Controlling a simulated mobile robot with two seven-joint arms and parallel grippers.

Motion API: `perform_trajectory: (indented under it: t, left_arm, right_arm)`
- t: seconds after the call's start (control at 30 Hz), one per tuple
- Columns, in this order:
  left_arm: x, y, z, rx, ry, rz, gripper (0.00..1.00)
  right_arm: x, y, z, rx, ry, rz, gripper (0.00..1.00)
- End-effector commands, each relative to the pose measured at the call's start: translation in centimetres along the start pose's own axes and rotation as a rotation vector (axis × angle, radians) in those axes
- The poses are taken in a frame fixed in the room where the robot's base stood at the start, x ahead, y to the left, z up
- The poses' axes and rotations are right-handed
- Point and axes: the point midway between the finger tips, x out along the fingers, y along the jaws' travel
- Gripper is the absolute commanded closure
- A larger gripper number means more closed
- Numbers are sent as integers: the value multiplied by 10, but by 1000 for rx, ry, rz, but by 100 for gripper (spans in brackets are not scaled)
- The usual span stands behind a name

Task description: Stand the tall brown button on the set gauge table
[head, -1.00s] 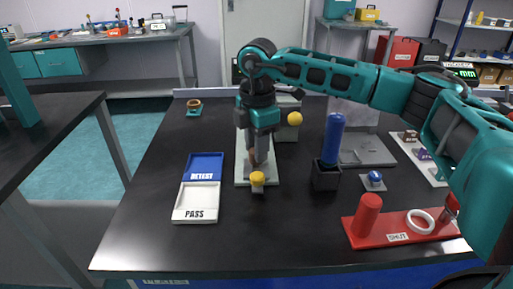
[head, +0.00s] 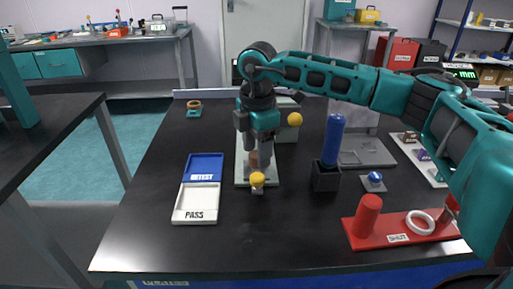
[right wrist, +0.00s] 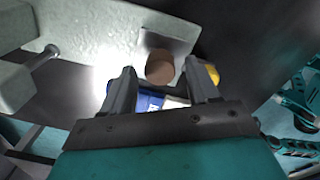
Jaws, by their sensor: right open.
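The brown button (head: 254,159) shows low between the fingers of my right gripper (head: 258,160). It also shows in the right wrist view (right wrist: 160,68) as a round brown top over a small grey square table (right wrist: 157,40) on the pale gauge base. In the head view the gauge's pale base (head: 241,172) lies under my gripper. My right gripper (right wrist: 158,68) is open, with a finger on either side of the button and visible gaps. The button looks upright on the table; its lower part is hidden. My left gripper is out of view.
A yellow knob (head: 257,180) stands at the front of the gauge. The blue-and-white RETEST/PASS tray (head: 195,215) lies to the left. A blue cylinder in a dark block (head: 326,178) and a red stand (head: 388,238) are to the right. The front middle of the table is clear.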

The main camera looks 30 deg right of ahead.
Motion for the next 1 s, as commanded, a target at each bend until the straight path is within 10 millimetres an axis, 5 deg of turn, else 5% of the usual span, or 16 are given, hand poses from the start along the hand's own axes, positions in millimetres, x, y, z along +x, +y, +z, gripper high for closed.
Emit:
perform_trajectory:
  t: [0.53,1.0]
  left_arm:
    - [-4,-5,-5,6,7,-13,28]
    - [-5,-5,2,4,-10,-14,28]
  right_arm:
    - [-103,1,0,0,1,4,40]
    - [-120,0,0,0,1,1,40]
